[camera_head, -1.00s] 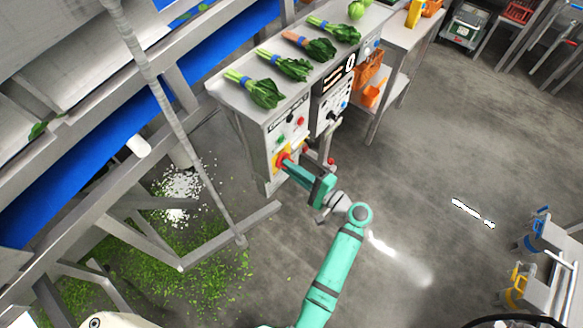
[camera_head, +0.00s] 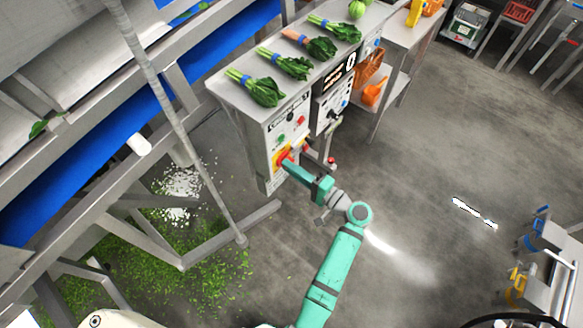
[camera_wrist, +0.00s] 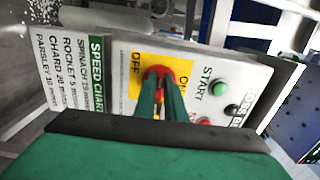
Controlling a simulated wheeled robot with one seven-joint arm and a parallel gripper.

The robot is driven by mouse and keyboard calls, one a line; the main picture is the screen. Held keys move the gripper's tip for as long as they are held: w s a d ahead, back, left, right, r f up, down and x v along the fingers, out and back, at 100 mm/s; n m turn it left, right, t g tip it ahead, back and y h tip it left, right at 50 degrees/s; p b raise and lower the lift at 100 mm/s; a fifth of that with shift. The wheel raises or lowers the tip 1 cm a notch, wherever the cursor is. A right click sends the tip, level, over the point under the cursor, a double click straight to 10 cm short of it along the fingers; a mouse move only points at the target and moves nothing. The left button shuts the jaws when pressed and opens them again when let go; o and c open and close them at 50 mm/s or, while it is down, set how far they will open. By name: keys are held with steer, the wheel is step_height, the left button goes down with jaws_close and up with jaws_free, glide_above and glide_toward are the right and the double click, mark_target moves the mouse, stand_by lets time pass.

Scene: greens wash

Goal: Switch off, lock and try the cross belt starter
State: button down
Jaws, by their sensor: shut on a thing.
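The cross belt starter (camera_head: 270,150) is a grey panel box at the front left of the steel bench in the head view. Its yellow plate (camera_wrist: 137,62) carries a red rotary handle (camera_wrist: 160,73) and the word OFF.
A second control panel (camera_head: 333,102) stands to the right. Bunches of greens (camera_head: 290,66) lie on the bench top. A slanted grey post (camera_head: 185,130) and belt frame stand at left. Blue (camera_head: 535,232) and yellow (camera_head: 517,281) items are at far right. Open floor lies between.

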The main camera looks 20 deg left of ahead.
steer(key=c, duration=1.8)
jaws_free()
steer(key=v, duration=1.1)
steer(key=shift+a, duration=0.1)
